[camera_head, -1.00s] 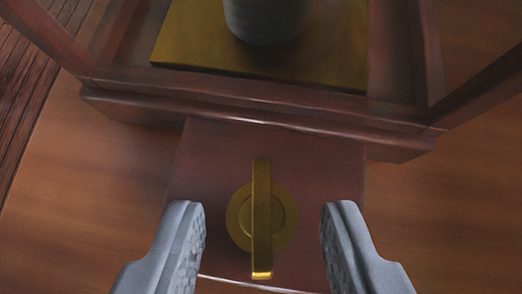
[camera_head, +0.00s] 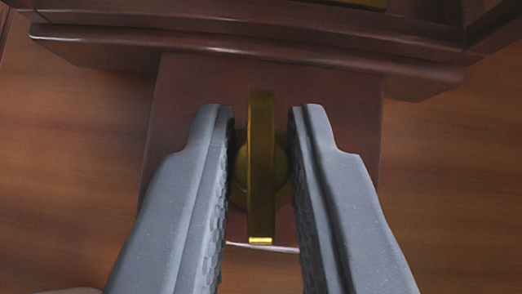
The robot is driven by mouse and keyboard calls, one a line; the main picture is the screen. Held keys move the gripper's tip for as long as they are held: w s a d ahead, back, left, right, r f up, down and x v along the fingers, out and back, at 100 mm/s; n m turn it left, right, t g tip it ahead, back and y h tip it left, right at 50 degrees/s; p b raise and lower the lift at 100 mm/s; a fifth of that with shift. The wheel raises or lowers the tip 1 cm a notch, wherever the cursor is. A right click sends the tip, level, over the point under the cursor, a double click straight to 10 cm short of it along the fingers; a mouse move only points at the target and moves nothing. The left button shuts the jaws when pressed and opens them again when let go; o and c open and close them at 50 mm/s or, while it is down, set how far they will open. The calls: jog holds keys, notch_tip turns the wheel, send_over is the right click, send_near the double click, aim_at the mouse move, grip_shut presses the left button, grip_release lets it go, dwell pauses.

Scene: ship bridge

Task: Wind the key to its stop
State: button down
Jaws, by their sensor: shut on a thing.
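The brass key (camera_head: 261,170) is a flat upright bar on a round brass boss. It stands on a reddish-brown wooden block (camera_head: 330,105) in the middle of the head camera view. The bar runs up and down the picture. My gripper (camera_head: 261,115) has one grey finger on each side of the key and is shut on it. The fingers cover the left and right parts of the round boss. The grip surfaces are partly hidden.
A dark wooden case with a moulded base edge (camera_head: 250,45) stands just beyond the block, close ahead of the fingertips. Bare wooden surface (camera_head: 450,190) lies to the left and right of the block.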

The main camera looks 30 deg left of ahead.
jog(key=shift+m+t+h, duration=0.4)
jog(key=shift+m+h, duration=0.6)
jog(key=shift+m, duration=0.3)
jog(key=c, duration=1.4)
grip_release()
jog(key=shift+o, duration=0.2)
jog(key=v, duration=1.3)
jog(key=shift+s+r, duration=0.25)
jog(key=shift+s, duration=0.05)
